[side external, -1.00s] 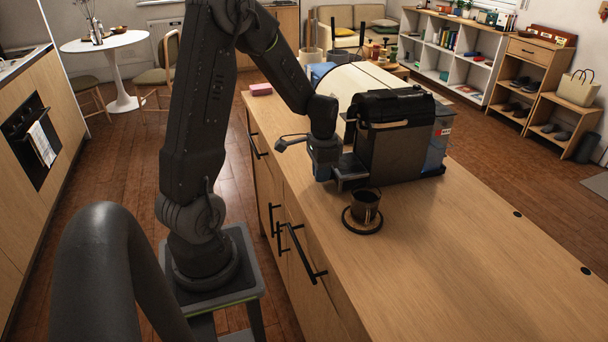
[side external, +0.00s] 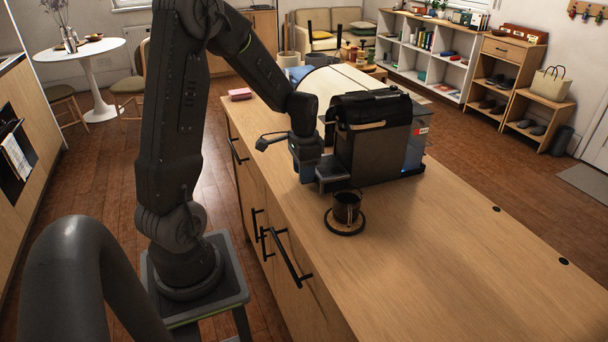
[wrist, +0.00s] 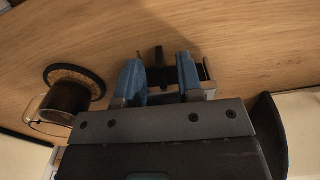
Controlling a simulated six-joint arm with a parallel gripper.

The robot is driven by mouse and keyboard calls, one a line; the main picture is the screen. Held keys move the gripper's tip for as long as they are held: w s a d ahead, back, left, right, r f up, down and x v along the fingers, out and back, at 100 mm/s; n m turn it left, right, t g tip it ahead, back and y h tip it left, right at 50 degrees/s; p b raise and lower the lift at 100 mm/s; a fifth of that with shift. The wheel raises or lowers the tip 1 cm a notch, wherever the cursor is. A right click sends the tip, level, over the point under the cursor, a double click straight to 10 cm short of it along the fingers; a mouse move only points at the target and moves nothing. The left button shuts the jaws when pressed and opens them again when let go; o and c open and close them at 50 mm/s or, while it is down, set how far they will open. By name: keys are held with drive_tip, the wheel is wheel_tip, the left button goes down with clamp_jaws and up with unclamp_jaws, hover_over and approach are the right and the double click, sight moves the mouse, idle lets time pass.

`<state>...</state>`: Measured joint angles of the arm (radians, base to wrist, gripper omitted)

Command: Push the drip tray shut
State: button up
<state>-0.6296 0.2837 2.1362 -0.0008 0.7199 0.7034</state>
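The black coffee machine (side external: 375,145) stands on the wooden counter. Its dark drip tray (side external: 333,172) sits low at its front and partly shows in the wrist view (wrist: 207,75), beyond the fingers. My gripper (side external: 308,172) is low at the machine's front, beside the tray; I cannot tell whether it touches it. In the wrist view my gripper (wrist: 160,78) has two blue fingers apart, with nothing clearly held between them.
A dark cup (side external: 346,205) stands on a round black coaster (side external: 345,228) in front of the machine, close to my gripper. A pink block (side external: 240,94) lies at the counter's far left. The counter (side external: 450,240) is clear at the right and front.

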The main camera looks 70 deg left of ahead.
drive_tip(key=r, duration=0.3)
drive_tip(key=shift+s+a+r, duration=0.15)
drive_tip(key=shift+s+a, duration=0.2)
drive_tip(key=shift+s, duration=0.05)
drive_tip(key=s+a+r, duration=0.5)
drive_tip(key=s+r, duration=0.1)
drive_tip(key=s, duration=0.3)
drive_tip(key=shift+a, duration=0.15)
drive_tip(key=shift+s+r, duration=0.1)
drive_tip(key=w+d+r+t+y, duration=0.1)
drive_tip(key=w+d+r, duration=0.1)
drive_tip(key=d, duration=0.4)
drive_tip(key=w+d+r+t, duration=0.1)
drive_tip(key=w+d+r, duration=0.1)
drive_tip(key=d, duration=0.4)
drive_tip(key=s+d+r+t, duration=0.1)
drive_tip(key=s+d, duration=0.1)
drive_tip(key=d, duration=0.5)
drive_tip(key=s+d+r+t+h, duration=0.1)
drive_tip(key=s+d+r+t, duration=0.1)
drive_tip(key=d, duration=0.6)
drive_tip(key=shift+s+d+n+t, duration=0.25)
drive_tip(key=shift+s+n+t, duration=0.05)
drive_tip(key=shift+s+n, duration=0.1)
